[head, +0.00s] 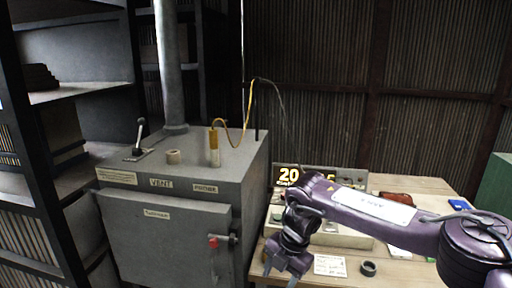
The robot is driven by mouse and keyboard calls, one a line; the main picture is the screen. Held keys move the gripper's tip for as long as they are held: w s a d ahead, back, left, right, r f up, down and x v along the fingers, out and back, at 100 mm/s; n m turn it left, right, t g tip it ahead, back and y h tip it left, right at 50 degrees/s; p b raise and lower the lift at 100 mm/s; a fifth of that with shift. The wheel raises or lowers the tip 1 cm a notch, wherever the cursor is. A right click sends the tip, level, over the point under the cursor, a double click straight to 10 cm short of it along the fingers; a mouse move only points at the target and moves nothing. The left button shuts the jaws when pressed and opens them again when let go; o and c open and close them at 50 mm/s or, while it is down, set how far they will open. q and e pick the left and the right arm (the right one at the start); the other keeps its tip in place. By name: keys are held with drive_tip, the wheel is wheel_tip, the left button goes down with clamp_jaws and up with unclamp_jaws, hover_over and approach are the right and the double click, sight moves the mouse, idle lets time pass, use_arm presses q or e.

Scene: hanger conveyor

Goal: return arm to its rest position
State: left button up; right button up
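My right arm, purple with dark joints, reaches in from the right edge over the wooden table. Its gripper (280,274) points down above the table's left front part, near the grey cabinet. Its two fingers look apart, with nothing visible between them. My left gripper is not in view.
A grey cabinet (172,244) with a red-knobbed latch, a lever (139,136) and a yellow-handled tool (214,146) stands left of the table (395,270). The table holds a lit number display (289,175), a black ring (368,268) and a paper card (330,265). Shelves stand at left.

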drive_tip(key=s+a+f+m+t+y, duration=0.1)
drive_tip(key=a+f+m+y, duration=0.15)
drive_tip(key=a+f, duration=0.45)
drive_tip(key=s+a+f+m+y, duration=0.2)
drive_tip(key=a+f+y, duration=0.2)
drive_tip(key=a+f, duration=0.3)
drive_tip(key=s+d+f+m+t, duration=0.25)
drive_tip(key=f+m, duration=0.25)
drive_tip(key=f, duration=0.4)
drive_tip(key=s+d+f+m+t, duration=0.25)
drive_tip(key=f+m, duration=0.25)
drive_tip(key=f, duration=0.4)
drive_tip(key=s+d+f+m+g+h, duration=0.1)
drive_tip(key=s+d+f+m+h, duration=0.25)
drive_tip(key=s+d+f, duration=0.8)
drive_tip(key=s+d+f+m+g+h, duration=0.25)
drive_tip(key=s+d+f+m, duration=0.4)
drive_tip(key=s, duration=0.75)
drive_tip(key=s+d+f+h, duration=0.1)
drive_tip(key=s+d+f, duration=0.1)
drive_tip(key=s, duration=0.3)
drive_tip(key=s+d+f+m+g+h, duration=0.1)
drive_tip(key=s+d, duration=0.2)
drive_tip(key=s, duration=0.3)
drive_tip(key=s+d+f+h, duration=0.1)
drive_tip(key=s+d+f, duration=0.1)
drive_tip(key=s, duration=0.3)
drive_tip(key=shift+s+d+f+g, duration=0.3)
drive_tip(key=shift+d+f+g, duration=0.05)
drive_tip(key=shift+d, duration=0.3)
